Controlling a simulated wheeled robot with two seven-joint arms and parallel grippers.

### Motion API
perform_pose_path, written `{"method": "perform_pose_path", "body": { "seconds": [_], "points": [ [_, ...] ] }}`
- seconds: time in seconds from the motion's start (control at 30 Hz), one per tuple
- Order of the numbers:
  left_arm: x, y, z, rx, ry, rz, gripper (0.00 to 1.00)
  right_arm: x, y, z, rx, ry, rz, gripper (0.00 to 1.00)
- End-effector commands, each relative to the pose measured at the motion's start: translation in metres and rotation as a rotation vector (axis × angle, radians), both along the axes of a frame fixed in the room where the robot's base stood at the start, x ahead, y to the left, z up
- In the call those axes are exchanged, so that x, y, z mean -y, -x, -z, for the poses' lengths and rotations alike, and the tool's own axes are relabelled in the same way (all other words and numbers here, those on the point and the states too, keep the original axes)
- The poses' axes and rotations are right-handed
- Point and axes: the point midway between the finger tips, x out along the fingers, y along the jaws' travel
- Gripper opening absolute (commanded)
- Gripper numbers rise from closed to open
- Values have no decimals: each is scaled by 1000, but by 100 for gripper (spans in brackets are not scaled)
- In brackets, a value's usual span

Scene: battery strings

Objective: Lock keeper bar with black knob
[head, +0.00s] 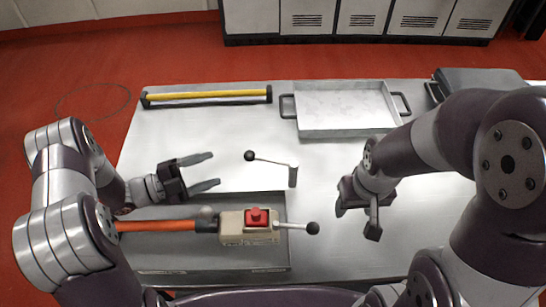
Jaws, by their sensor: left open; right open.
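A thin metal bar with a black knob (249,156) stands out to the left from a grey upright bracket (293,177) near the middle of the table. A second black knob (313,228) ends a short silver lever on the right of a beige box with a red button (257,218). I cannot tell for sure which of them is the keeper bar. My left gripper (216,169) is open and empty, left of the first knob and apart from it. My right gripper (356,222) is open and empty, pointing down to the right of the second knob.
The beige box has an orange handle (160,226) and sits over a grey tray (270,274) at the front. A yellow bar with black ends (208,95) lies at the back left. A shallow metal tray with handles (345,132) stands at the back. The table between is clear.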

Motion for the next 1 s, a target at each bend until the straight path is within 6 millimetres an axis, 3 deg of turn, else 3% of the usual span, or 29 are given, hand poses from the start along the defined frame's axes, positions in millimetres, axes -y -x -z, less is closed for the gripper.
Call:
{"method": "perform_pose_path", "body": {
  "seconds": [0.17,0.5,0.63,1.0],
  "points": [
    [9,-2,2,3,5,6,62,0,0,0,1,0,-1,55],
    [79,-28,1,1,3,9,62,0,0,-14,1,0,-1,55],
    [99,-35,2,1,4,6,62,0,0,-17,1,0,0,55],
    [113,-42,4,1,3,3,62,0,0,-18,1,0,0,55]
  ]
}}
